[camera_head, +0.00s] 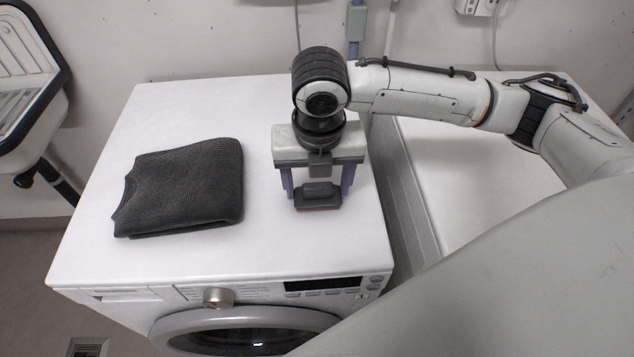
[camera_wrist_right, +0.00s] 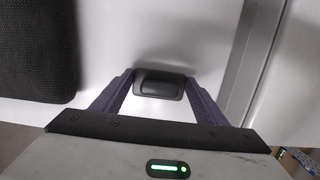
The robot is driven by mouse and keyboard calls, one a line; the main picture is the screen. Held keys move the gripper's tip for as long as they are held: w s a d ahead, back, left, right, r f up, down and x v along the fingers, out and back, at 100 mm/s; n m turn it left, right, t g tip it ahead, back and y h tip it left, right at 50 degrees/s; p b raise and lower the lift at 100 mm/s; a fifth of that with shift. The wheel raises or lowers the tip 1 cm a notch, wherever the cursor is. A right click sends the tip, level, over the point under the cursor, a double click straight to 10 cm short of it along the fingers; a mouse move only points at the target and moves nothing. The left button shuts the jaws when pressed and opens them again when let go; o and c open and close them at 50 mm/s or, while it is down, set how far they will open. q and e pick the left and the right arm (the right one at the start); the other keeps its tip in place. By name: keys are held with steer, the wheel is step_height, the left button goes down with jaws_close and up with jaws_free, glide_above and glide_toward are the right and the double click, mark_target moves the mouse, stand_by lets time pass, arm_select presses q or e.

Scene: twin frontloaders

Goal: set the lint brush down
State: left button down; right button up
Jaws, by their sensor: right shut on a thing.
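The lint brush (camera_head: 318,195) is a small dark grey block with a reddish lower edge, at the right front part of the left washing machine's white top (camera_head: 265,255). My right gripper (camera_head: 318,203) reaches down over it from above, with its two purple fingers on either side, shut on it. In the right wrist view the brush (camera_wrist_right: 161,85) sits between the two fingertips (camera_wrist_right: 160,80), its dark handle crosswise. I cannot tell whether its underside touches the top. My left gripper is not in view.
A folded dark grey knit garment (camera_head: 182,190) lies left of the brush on the same top. A second white machine (camera_head: 470,180) stands to the right, across a narrow gap. The top's front middle is clear.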

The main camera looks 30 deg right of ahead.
mark_target(318, 201)
steer(key=shift+f, duration=0.15)
steer(key=o, duration=1.1)
steer(key=shift+c, duration=0.2)
step_height(318, 201, up, 12)
steer(key=s+p, duration=0.1)
steer(key=shift+s+a, duration=0.35)
steer(key=shift+a, duration=0.1)
